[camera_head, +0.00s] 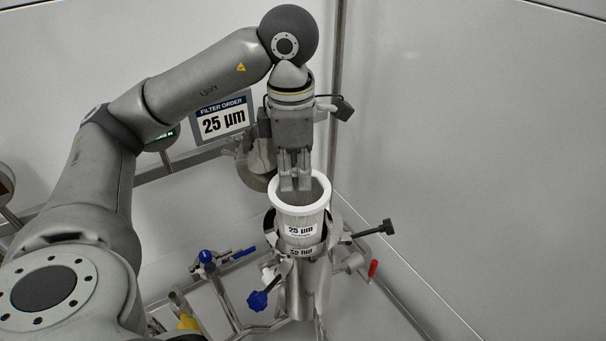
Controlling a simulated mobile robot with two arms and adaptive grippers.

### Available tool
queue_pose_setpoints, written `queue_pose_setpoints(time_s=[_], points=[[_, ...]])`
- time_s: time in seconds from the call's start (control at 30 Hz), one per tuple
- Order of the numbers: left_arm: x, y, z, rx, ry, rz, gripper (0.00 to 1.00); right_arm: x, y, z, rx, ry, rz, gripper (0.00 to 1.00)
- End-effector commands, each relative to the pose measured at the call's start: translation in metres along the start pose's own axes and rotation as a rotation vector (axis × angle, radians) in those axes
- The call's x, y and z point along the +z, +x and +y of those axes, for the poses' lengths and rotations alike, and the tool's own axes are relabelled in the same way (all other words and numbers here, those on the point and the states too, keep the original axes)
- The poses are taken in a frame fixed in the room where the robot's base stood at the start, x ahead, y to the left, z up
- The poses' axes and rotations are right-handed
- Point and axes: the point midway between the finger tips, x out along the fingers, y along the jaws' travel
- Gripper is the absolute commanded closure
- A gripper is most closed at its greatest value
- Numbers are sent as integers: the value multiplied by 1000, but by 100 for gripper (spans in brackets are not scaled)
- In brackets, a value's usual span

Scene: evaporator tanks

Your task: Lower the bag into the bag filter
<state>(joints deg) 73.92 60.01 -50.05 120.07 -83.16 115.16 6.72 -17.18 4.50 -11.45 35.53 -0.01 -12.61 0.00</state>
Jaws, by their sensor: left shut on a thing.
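The white filter bag (300,219) with a thick white rim ring hangs upright, its "25 µm" label facing the camera. My left gripper (295,186) points down from above and is shut on the bag at its ring, though the exact contact is partly hidden by the fingers. The steel bag filter (302,290) stands directly below. The bag's lower part is within the filter's open mouth, and the ring is still above it. The bag's bottom end is hidden. My right gripper is not in view.
A "FILTER ORDER 25 µm" sign (223,117) is behind my left arm. A round steel lid-like part (257,165) stands open behind the filter. A black knob (387,227), a blue knob (258,301) and a red-handled valve (373,268) stick out around the filter.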

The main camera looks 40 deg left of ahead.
Motion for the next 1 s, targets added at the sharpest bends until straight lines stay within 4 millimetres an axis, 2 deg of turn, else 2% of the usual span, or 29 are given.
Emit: queue_pose_setpoints(time_s=[1.0], points=[[0, 29, 0, -3, 2, 1, 100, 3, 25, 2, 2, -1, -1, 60]])
